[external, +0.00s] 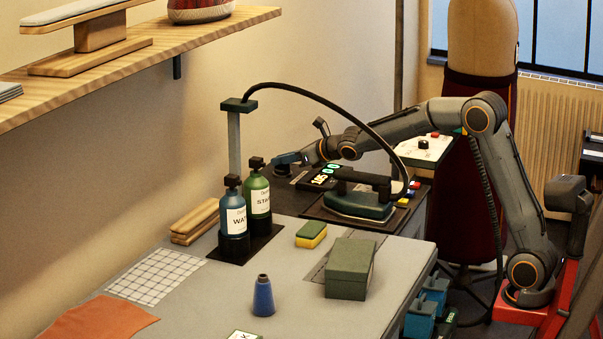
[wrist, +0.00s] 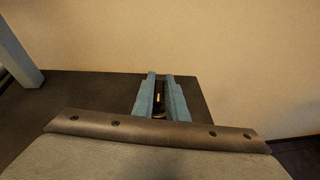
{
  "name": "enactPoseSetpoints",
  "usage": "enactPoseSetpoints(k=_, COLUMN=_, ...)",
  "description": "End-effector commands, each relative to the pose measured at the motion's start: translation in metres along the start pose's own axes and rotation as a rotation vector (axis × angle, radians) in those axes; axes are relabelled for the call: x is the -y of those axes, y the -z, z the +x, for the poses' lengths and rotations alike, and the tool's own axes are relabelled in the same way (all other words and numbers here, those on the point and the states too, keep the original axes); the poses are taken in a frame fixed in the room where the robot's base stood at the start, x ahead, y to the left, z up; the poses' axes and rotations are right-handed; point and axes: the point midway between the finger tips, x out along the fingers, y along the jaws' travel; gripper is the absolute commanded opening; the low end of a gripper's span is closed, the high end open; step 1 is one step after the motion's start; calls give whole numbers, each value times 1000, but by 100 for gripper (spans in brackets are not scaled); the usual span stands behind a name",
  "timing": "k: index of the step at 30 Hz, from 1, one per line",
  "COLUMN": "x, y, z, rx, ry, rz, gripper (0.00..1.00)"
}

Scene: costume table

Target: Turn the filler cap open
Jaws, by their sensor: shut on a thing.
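My gripper (external: 284,160) reaches over the back of the dark ironing station (external: 388,211), beyond the bottles. In the wrist view its two blue fingers (wrist: 160,82) are close together, shut on a small dark piece with a yellow mark, the filler cap (wrist: 158,98). Most of the cap is hidden between the fingers. In the external view the gripper covers the cap, so how far it is turned cannot be told.
An iron (external: 358,205) rests on the station, its hose arching from a post (external: 234,142) close to my arm. A blue bottle (external: 233,215) and a green bottle (external: 257,195) stand nearby. A green box (external: 349,270), sponge (external: 311,234) and blue cone (external: 263,297) stand in front.

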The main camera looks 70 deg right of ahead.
Motion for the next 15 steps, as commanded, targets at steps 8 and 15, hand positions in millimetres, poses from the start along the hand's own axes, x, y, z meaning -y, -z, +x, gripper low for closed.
enactPoseSetpoints(k=8, x=4, y=4, z=3, rx=0, ry=39, rz=19, gripper=0)
enactPoseSetpoints(k=15, x=-1, y=8, z=5, rx=-9, ry=60, rz=30, gripper=0)
